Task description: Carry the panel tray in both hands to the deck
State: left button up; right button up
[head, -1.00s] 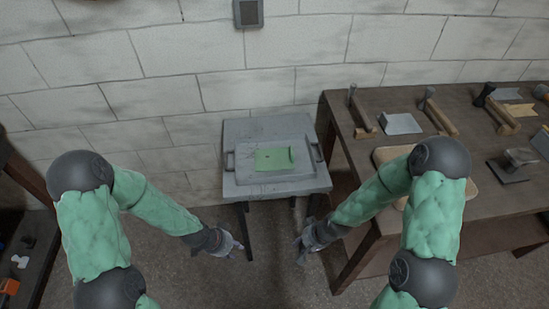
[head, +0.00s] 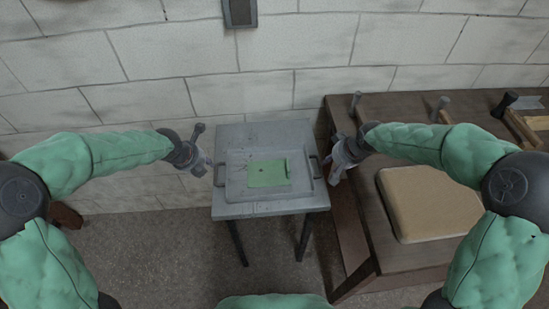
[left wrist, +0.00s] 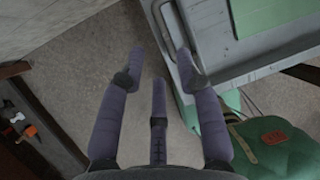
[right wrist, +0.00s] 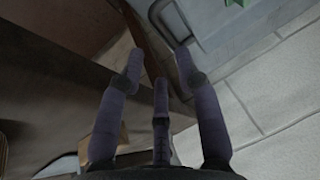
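The panel tray (head: 240,186) is grey with a handle at each end and lies flat on a small grey table (head: 228,211). A green panel (head: 268,173) lies in it. My left gripper (head: 208,165) is open and empty just left of the tray's left handle (head: 219,174). In the left wrist view the tray (left wrist: 208,28) shows at top right, by one finger. My right gripper (head: 334,170) is open just right of the right handle (head: 315,166). In the right wrist view that handle (right wrist: 160,18) shows near the fingertips. I cannot make out the deck for certain.
A brown bench (head: 345,110) stands close on the right, with a tan padded board (head: 430,203) and several tools on it. A block wall (head: 180,100) is behind the table.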

pick_arm(q)
jog(key=shift+w+a+r, duration=0.1)
jog(key=shift+r, duration=0.3)
pick_arm(e)
jog(key=shift+w+d+r, duration=0.1)
jog(key=shift+r, duration=0.4)
